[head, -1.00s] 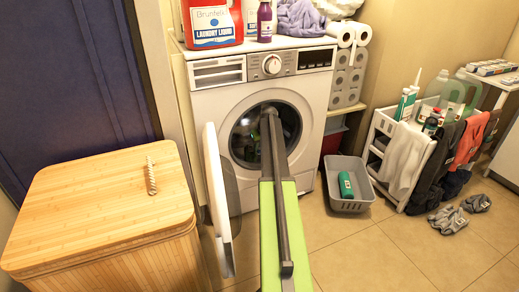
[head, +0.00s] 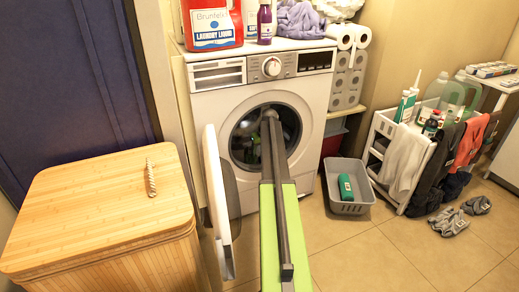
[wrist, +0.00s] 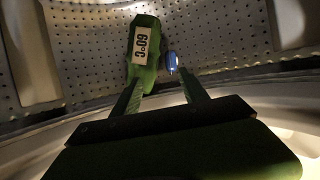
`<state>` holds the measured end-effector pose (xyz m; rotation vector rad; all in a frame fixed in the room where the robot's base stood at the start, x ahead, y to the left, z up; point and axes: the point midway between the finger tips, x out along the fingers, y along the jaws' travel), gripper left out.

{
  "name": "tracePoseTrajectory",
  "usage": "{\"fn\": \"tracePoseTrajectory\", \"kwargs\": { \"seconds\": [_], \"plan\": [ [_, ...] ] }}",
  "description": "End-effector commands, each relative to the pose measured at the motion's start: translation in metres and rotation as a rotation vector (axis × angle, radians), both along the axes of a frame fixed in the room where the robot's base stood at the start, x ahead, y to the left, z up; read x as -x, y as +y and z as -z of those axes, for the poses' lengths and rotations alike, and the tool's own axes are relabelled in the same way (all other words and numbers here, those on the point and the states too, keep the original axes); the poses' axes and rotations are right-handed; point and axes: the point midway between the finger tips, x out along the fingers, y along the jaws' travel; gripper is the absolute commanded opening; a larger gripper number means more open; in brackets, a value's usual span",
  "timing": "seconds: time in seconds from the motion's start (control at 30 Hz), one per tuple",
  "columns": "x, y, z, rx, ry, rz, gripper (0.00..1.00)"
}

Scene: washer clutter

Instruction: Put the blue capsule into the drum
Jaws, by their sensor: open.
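The blue capsule (wrist: 171,63) lies on the perforated metal inside the drum (wrist: 85,55) in the wrist view. It is small, blue with a pale glint, just ahead of the right fingertip. My gripper (wrist: 158,80) is open, with its fingers apart and nothing visibly held between them. In the head view the washer's drum opening (head: 246,138) is open and my arm reaches into it; the fingers and the capsule cannot be made out there.
The washer door (head: 216,185) stands open at left. A grey basket (head: 347,207) holding a green cylinder (head: 345,187) stands on the floor at right.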

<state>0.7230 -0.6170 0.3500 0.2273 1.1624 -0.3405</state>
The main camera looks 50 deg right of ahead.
Motion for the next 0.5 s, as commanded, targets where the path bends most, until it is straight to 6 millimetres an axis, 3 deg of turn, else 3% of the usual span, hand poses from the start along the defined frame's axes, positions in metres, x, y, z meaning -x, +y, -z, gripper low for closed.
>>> {"fn": "tracePoseTrajectory", "kwargs": {
  "seconds": [0.1, 0.3, 0.5],
  "plan": [
    [0.036, 0.016, 0.002, 0.0, 0.0, 0.003, 0.52],
    [0.08, 0.034, 0.002, -0.001, 0.0, 0.003, 0.52],
    [0.101, 0.042, 0.002, 0.0, 0.0, 0.0, 0.52]
  ]
}}
